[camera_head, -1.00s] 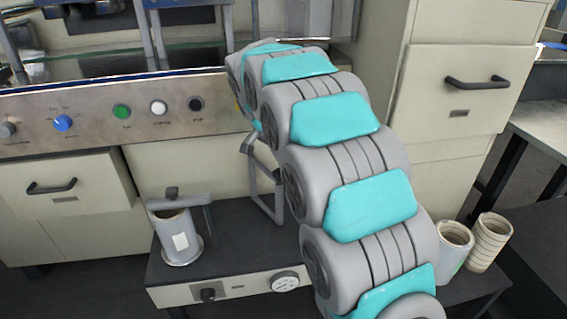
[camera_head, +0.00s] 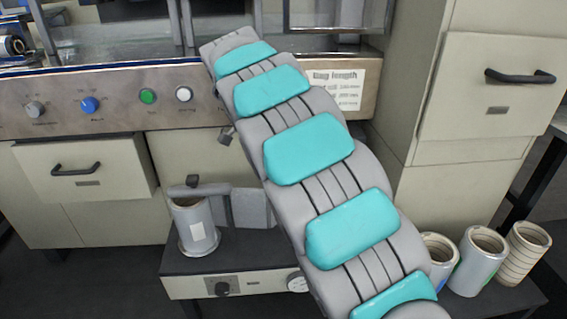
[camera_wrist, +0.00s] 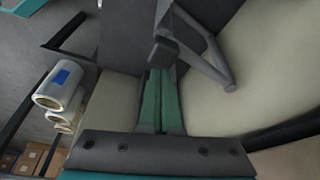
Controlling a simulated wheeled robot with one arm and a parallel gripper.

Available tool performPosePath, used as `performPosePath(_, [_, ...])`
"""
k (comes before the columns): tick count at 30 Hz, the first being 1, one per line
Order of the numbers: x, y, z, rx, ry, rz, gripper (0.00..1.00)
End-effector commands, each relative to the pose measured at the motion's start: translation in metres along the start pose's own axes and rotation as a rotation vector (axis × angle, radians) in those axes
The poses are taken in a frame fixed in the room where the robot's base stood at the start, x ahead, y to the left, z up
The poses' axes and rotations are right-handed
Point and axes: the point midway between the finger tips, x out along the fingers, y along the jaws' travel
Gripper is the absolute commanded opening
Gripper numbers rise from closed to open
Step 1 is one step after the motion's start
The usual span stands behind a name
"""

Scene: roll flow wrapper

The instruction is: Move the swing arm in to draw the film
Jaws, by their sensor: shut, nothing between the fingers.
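The swing arm appears as a dark bent-bar frame (camera_wrist: 208,50) in the wrist view, with a blocky knob (camera_wrist: 163,52) just beyond my fingertips. My gripper (camera_wrist: 158,74) has its two green fingers together and empty; contact with the knob cannot be told. In the head view a small dark knob (camera_head: 226,135) shows left of my arm, and my arm hides most of the frame and my gripper. The film roll (camera_head: 197,230) stands upright on the low dark stand, under a horizontal bar (camera_head: 200,189). A flat grey panel (camera_head: 251,208), possibly film, shows beside it.
A control panel (camera_head: 120,108) with several buttons runs behind. A drawer cabinet (camera_head: 490,100) stands right. Several spare rolls (camera_head: 482,262) stand at the lower right. The low stand has a gauge and knob on its front (camera_head: 240,284).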

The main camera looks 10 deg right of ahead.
Motion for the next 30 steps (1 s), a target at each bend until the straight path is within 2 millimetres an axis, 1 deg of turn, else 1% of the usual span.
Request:
performPosePath(9, [-0.002, -0.003, 0.007, -0.002, -0.001, 0.001, 0.0])
performPosePath(22, [-0.003, -0.003, 0.008, -0.004, -0.004, -0.001, 0.0])
performPosePath(26, [-0.001, -0.001, 0.002, -0.002, -0.004, -0.001, 0.0])
performPosePath(30, [0.005, 0.006, -0.015, 0.001, -0.002, 0.001, 0.0])
